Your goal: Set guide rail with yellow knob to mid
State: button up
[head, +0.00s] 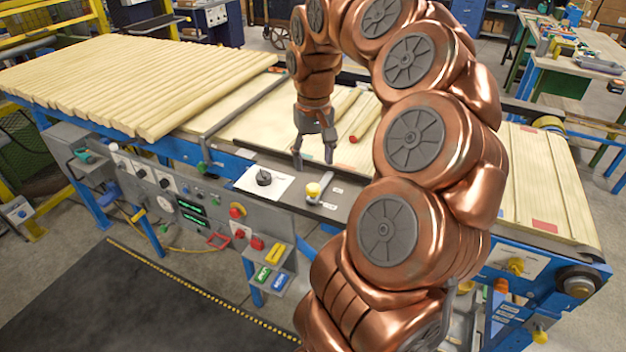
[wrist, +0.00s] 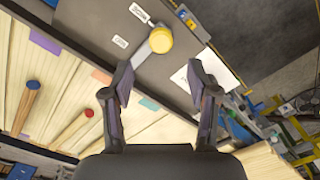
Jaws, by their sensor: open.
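A yellow knob (head: 313,188) sits on a short pale lever (head: 322,197) on the dark grey plate at the front edge of the conveyor. White labels lie beside it; their text is too small to read. The yellow knob also shows in the wrist view (wrist: 159,40), with labels (wrist: 120,41) on the plate beyond it. My gripper (head: 313,158) hangs over the plate, pointing down, just behind the knob in the head view. Its fingers are spread and empty. In the wrist view the knob lies ahead of the gap between the fingertips (wrist: 153,84), apart from both.
A black rotary knob on a white card (head: 281,187) is left of the lever. A grey bar (head: 243,107) crosses the conveyor, with a green knob at its front end. Dowels with red (wrist: 88,112) and blue ends lie on the boards. A control panel (head: 170,195) fronts the conveyor.

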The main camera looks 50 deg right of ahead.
aim_at(313, 186)
jog(key=shift+f+p, duration=1.15)
jog(key=shift+f, duration=2.45)
jog(key=shift+c, duration=0.2)
grip_shut()
